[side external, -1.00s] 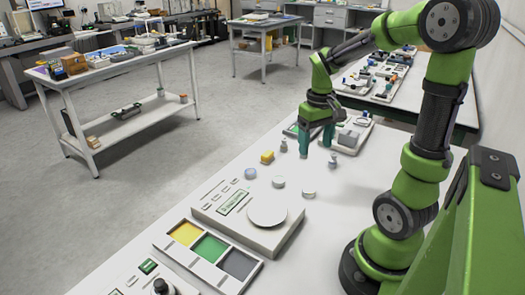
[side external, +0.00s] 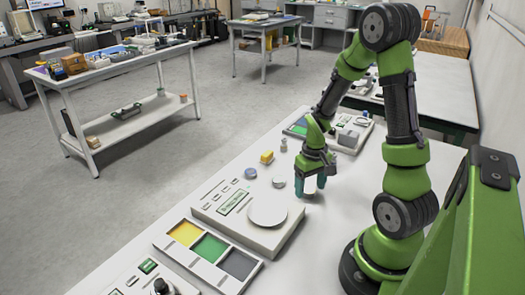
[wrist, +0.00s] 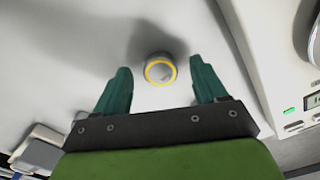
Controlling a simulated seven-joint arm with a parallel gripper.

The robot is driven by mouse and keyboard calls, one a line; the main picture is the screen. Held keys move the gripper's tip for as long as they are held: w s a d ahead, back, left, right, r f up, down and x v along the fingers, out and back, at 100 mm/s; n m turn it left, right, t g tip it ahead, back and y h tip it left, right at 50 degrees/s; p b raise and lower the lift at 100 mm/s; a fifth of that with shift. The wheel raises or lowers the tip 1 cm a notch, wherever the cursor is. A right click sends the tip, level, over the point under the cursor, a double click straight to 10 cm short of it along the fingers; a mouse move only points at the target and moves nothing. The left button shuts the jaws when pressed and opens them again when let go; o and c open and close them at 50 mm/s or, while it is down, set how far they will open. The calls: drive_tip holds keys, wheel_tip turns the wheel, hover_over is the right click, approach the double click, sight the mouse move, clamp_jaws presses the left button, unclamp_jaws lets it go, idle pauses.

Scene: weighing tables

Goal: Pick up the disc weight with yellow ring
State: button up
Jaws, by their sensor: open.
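The disc weight with yellow ring (wrist: 160,70) lies on the white table, seen from above in the wrist view. It sits between and slightly beyond the fingertips of my gripper (wrist: 160,84), which is open. The fingers do not visibly touch it. In the side external view, my gripper (side external: 311,190) points down over the table to the right of the scale. A pale disc (side external: 310,184) shows between its teal fingers, partly hidden, and its ring cannot be made out there.
A scale with a round pan (side external: 267,212) stands left of my gripper. Another disc (side external: 279,182), a bluish disc (side external: 250,173), a yellow block (side external: 267,157) and a small metal weight (side external: 284,145) lie nearby. A tray with coloured compartments (side external: 208,245) is at the front.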

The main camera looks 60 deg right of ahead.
drive_tip(key=shift+f, duration=0.35)
drive_tip(key=shift+c, duration=0.4)
drive_tip(key=c, duration=1.2)
drive_tip(key=shift+r, duration=0.15)
